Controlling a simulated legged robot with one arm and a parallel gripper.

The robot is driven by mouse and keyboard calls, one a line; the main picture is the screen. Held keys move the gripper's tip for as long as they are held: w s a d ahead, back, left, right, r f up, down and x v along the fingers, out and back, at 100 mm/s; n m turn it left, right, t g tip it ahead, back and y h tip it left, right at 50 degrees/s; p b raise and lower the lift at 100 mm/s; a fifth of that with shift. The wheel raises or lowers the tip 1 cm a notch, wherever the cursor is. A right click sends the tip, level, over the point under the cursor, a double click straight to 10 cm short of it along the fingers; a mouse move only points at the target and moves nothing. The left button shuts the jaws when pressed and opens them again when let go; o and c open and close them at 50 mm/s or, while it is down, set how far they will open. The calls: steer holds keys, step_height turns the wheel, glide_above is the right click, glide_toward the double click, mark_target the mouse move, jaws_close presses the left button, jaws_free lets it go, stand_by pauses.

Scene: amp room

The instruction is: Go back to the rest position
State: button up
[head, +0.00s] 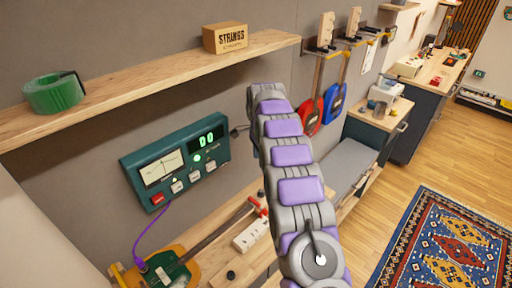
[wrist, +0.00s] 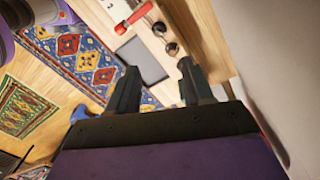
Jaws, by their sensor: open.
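My gripper (wrist: 158,70) shows in the wrist view with its two dark fingers apart and nothing between them. Beyond the fingers lie the edge of a wooden bench and the floor. In the head view my grey and purple arm reaches up from the bottom right, in front of the wall panel's right side. A small dark part shows at the arm's left, near the green meter box (head: 175,160); I cannot tell if it is a finger. The rest of my gripper is hidden there.
A wooden shelf (head: 150,75) holds green tape (head: 54,93) and a STRINGS box (head: 225,38). Below are a guitar body with a purple cable (head: 150,238), a red-handled clamp (head: 258,207) and a white power strip (head: 251,235). Red and blue guitars (head: 332,104) hang right. A rug (head: 440,250) covers open floor.

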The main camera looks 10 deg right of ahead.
steer(key=s+r+n+b, duration=0.1)
steer(key=s+r+n, duration=0.4)
steer(key=s, duration=0.7)
steer(key=s+r+n+b, duration=0.1)
steer(key=s+r+n, duration=0.2)
steer(key=s+r, duration=0.55)
steer(key=s+f+n, duration=0.2)
steer(key=s, duration=0.9)
steer(key=s+f+n+g+b, duration=0.1)
steer(key=s+f+n, duration=0.2)
steer(key=s, duration=0.8)
steer(key=s+f+n+b, duration=0.1)
steer(key=s+f+n, duration=0.1)
steer(key=s, duration=0.9)
steer(key=shift+s+d+f+n+g, duration=0.2)
steer(key=shift+f+n+g, duration=0.1)
steer(key=shift+f, duration=0.25)
steer(key=shift+w, duration=0.1)
